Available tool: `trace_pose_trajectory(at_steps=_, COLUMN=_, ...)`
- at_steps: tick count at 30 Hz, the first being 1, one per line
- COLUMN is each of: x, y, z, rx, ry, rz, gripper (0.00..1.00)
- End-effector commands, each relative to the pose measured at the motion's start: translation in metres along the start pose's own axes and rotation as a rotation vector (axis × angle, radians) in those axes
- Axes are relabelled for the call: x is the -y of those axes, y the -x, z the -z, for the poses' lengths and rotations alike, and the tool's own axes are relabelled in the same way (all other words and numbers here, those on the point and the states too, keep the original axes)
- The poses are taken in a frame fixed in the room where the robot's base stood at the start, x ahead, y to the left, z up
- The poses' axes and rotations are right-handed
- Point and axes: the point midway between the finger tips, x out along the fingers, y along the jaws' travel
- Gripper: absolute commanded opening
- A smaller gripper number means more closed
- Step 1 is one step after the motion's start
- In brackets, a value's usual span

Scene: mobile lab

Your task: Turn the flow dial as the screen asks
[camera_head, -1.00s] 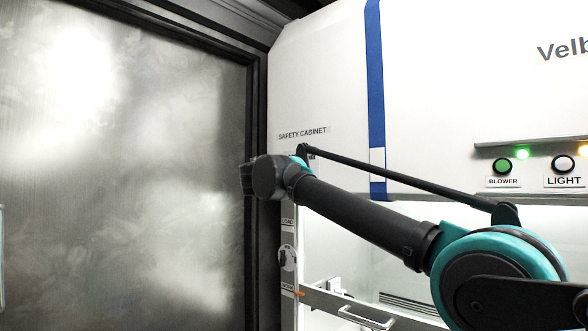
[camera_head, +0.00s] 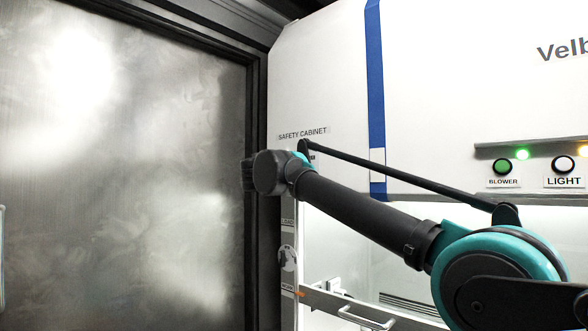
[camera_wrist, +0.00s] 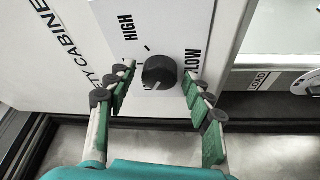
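The flow dial (camera_wrist: 159,73) is a round black knob on a white panel (camera_wrist: 176,20), seen in the wrist view. The words HIGH and LOW are printed to its upper left and right. A small pale mark shows low on its face. My gripper (camera_wrist: 159,76) is open, with one green-padded finger on each side of the dial. Gaps show between the fingers and the knob, so they look apart from it. In the head view my arm's end hides the dial.
The safety cabinet (camera_head: 320,60) fills the right of the head view, with a green BLOWER button (camera_head: 502,166) and a white LIGHT button (camera_head: 563,164). A white rotary switch (camera_head: 288,258) lies below my arm. A dark metal door (camera_head: 120,170) stands at left.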

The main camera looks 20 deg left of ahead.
Motion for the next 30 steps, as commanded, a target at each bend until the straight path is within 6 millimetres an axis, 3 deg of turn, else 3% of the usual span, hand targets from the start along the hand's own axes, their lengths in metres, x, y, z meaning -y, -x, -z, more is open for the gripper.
trace_pose_trajectory(at_steps=11, x=0.000, y=0.006, z=0.000, rx=0.000, ry=0.000, rz=-0.001, gripper=0.55)
trace_pose_trajectory(at_steps=24, x=0.000, y=0.087, z=0.001, rx=-0.004, ry=0.000, rz=0.000, gripper=0.55)
trace_pose_trajectory(at_steps=30, x=0.000, y=0.112, z=0.000, rx=-0.001, ry=0.000, rz=0.000, gripper=0.55)
